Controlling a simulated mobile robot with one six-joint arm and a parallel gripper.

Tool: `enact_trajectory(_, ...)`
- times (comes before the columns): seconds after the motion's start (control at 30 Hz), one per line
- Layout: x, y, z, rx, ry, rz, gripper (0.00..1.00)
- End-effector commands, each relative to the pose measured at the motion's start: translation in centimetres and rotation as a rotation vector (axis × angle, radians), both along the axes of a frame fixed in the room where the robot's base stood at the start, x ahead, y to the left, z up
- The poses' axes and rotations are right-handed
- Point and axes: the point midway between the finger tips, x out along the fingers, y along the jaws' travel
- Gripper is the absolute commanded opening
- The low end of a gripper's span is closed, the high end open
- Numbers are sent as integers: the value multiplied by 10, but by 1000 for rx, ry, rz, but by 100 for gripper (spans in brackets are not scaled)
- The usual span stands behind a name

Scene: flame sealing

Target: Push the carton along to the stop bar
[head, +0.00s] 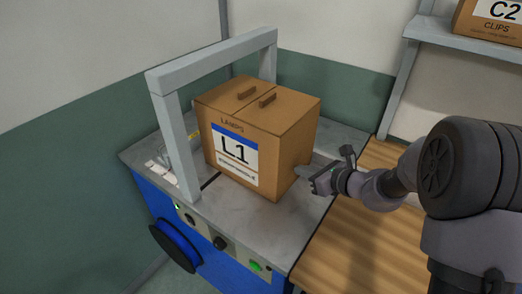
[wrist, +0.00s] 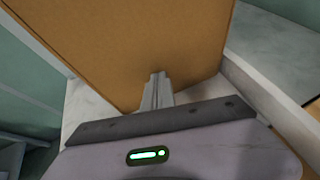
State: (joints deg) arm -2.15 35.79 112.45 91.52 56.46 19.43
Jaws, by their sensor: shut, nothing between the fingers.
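The carton (head: 262,140) is a brown box marked LAMPS and L1, with two brown strips on top. It stands upright on the grey top of a blue machine, just right of the grey arch (head: 172,125). My gripper (head: 300,171) is shut and empty at the carton's right side, low down. In the wrist view its closed fingertips (wrist: 157,77) meet the carton's brown face (wrist: 130,45) or stop just short of it; I cannot tell which. I cannot clearly pick out the stop bar; the carton and arch hide part of the machine top.
A dark slot line (head: 210,182) crosses the top under the arch. A pale raised rail (wrist: 262,95) runs right of the carton in the wrist view. A wooden table (head: 350,240) adjoins the machine. A C2 CLIPS box (head: 490,22) sits on a shelf.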

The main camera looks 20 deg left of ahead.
Motion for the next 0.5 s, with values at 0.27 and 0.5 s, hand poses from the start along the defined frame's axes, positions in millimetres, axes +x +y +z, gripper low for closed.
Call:
enact_trajectory(0.27, 6, 19, 0, 0, 0, 2, 0)
enact_trajectory(0.5, 12, 35, 0, 0, 0, 1, 0)
